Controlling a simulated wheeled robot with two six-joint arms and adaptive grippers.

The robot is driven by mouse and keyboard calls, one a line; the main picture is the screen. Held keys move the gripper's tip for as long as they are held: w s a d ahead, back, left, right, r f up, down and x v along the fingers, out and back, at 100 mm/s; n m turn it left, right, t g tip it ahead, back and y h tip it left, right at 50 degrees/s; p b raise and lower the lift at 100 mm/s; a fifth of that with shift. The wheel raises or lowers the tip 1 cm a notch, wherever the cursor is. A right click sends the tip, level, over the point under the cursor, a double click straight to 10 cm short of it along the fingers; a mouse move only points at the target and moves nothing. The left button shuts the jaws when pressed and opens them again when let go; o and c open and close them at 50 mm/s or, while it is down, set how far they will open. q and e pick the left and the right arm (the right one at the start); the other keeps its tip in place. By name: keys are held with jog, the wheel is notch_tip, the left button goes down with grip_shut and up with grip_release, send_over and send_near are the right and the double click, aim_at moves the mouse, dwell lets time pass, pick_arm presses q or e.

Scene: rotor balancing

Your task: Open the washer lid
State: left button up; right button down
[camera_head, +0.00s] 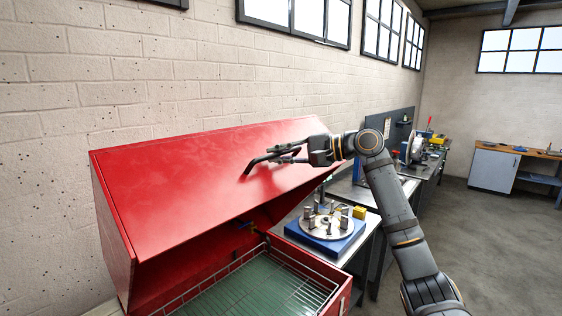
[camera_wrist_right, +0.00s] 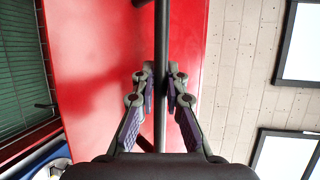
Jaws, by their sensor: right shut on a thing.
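The red washer lid (camera_head: 190,185) stands raised and tilted over the red washer, with its lower front edge well above the basin. It also fills the middle of the right wrist view (camera_wrist_right: 95,70). A dark bar handle (camera_wrist_right: 161,60) is on the lid and shows in the head view (camera_head: 256,162). My right gripper (camera_head: 284,154) is shut on this handle. In the right wrist view its fingers (camera_wrist_right: 161,78) lie on both sides of the bar. Under the lid, a wire basket (camera_head: 297,265) and a green basin floor (camera_head: 245,292) are visible. My left gripper is not in view.
A blue base with a round metal plate (camera_head: 325,225) and several small blocks stands on the bench right of the washer. More benches with tools (camera_head: 425,145) run along the wall behind. A brick wall (camera_head: 150,75) is behind the lid. The floor at right (camera_head: 490,240) is clear.

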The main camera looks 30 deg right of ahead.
jog(key=c, duration=1.4)
grip_release()
jog(key=shift+a, duration=0.1)
jog(key=shift+o, duration=0.2)
jog(key=v, duration=1.2)
jog(key=shift+w, duration=0.1)
